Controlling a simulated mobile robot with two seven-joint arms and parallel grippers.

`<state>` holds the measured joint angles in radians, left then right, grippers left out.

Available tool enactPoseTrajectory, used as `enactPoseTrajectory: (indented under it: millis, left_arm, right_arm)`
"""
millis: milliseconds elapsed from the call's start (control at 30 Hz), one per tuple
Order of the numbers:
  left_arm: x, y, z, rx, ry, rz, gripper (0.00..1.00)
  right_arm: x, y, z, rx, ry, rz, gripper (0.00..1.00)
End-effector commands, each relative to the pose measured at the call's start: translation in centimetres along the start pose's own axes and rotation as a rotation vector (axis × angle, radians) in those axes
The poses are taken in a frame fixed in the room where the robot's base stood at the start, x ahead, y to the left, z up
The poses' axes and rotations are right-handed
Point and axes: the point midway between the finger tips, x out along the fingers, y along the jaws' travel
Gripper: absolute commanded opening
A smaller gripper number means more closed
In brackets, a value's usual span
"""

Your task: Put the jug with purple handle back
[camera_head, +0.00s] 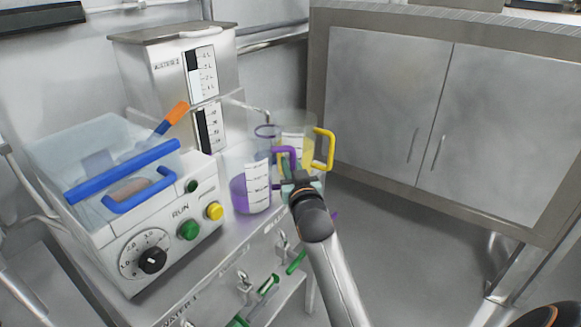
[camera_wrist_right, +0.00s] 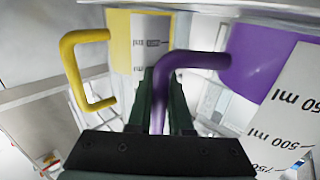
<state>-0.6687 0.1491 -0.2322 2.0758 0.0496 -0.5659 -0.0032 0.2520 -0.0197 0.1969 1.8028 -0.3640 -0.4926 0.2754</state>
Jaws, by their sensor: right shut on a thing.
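The jug with purple handle (camera_head: 249,186) is clear, with a white scale and purple liquid inside. In the head view it appears upright beside the control box, at the counter's right end. Its purple handle (camera_wrist_right: 198,62) runs between the fingers of my right gripper (camera_wrist_right: 163,105), which is shut on it. In the head view my right gripper (camera_head: 296,186) reaches the handle from the front right. I cannot tell whether the jug's base touches the counter. My left gripper is not in view.
A jug with yellow handle (camera_head: 297,143) stands just behind; its yellow handle (camera_wrist_right: 82,68) is close to my right gripper. A control box (camera_head: 150,235) with buttons and a blue-handled basin (camera_head: 110,165) is at left. A tall tank (camera_head: 180,75) stands behind. Steel cabinets (camera_head: 440,120) are at right.

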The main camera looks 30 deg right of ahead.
Motion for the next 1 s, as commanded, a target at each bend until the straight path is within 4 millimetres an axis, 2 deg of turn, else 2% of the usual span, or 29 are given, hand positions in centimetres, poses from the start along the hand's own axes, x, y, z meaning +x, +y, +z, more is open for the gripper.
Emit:
enactPoseTrajectory:
  millis: [267, 300, 533, 1000]
  left_arm:
    - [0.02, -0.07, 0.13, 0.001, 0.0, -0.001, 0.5]
    - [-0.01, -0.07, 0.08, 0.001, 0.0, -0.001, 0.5]
    - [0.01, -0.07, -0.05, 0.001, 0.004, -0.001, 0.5]
    - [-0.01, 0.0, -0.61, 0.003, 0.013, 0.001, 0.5]
  right_arm:
    - [0.0, 0.0, 0.01, 0.003, 0.005, 0.0, 0.0]
    - [0.0, 0.03, 0.21, 0.0, -0.001, 0.001, 0.22]
    - [-0.01, 0.04, 0.19, 0.0, -0.001, 0.001, 0.47]
    - [0.02, 0.04, -0.13, 0.0, 0.0, 0.0, 0.48]
